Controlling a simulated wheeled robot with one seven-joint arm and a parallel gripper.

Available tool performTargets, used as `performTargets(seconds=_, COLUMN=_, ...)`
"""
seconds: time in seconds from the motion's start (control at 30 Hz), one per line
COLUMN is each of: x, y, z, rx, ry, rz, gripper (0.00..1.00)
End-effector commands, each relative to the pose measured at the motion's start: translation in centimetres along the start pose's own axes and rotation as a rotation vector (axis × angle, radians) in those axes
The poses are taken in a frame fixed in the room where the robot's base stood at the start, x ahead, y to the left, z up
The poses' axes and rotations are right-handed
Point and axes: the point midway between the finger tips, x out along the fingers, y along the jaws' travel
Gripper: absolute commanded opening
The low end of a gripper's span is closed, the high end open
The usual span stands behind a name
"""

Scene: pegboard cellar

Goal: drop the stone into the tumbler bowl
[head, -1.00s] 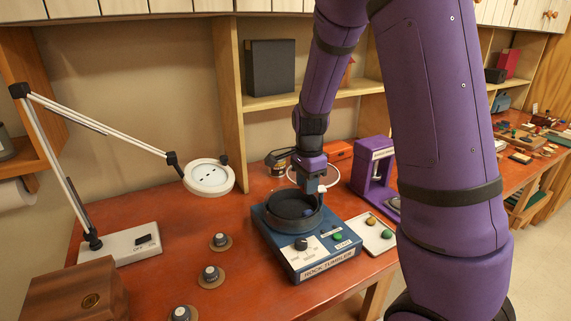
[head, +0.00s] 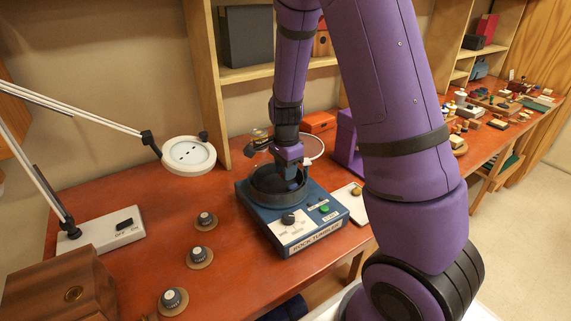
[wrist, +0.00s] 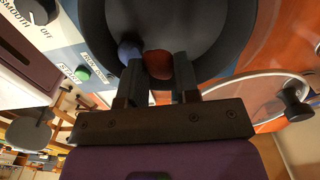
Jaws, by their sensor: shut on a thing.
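The rock tumbler (head: 312,222) is a blue box with a grey panel on the red bench. Its dark round tumbler bowl (head: 262,196) sits on top, and the bowl (wrist: 205,28) also fills the upper middle of the wrist view. My gripper (head: 292,178) points down at the bowl, its fingertips hidden in the head view. In the wrist view my gripper (wrist: 160,72) is shut on a reddish-brown stone (wrist: 158,66), held over the bowl's dark interior near the rim. A small dark blue round thing (wrist: 128,47) shows beside the left fingertip; I cannot tell what it is.
A white magnifier lamp (head: 188,154) reaches over the bench from the left. Several dark knobs on round bases, one here (head: 197,253), stand left of the tumbler. A wooden box (head: 62,290) is front left. A purple device (head: 348,140) stands behind right.

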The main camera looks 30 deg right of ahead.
Motion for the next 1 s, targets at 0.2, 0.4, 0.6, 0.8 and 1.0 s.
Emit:
performTargets(seconds=0.2, x=0.1, y=0.0, z=0.0, rx=0.000, ry=0.000, rz=-0.001, gripper=0.07)
performTargets(seconds=0.4, x=0.1, y=0.0, z=0.0, rx=0.000, ry=0.000, rz=-0.001, gripper=0.59)
performTargets(seconds=0.6, x=0.1, y=0.0, z=0.0, rx=0.000, ry=0.000, rz=-0.001, gripper=0.59)
performTargets(seconds=0.8, x=-0.9, y=-0.1, z=0.0, rx=0.000, ry=0.000, rz=-0.004, gripper=0.59)
performTargets(seconds=1.0, x=-4.3, y=-0.1, z=0.0, rx=-0.001, ry=0.000, rz=-0.006, gripper=0.59)
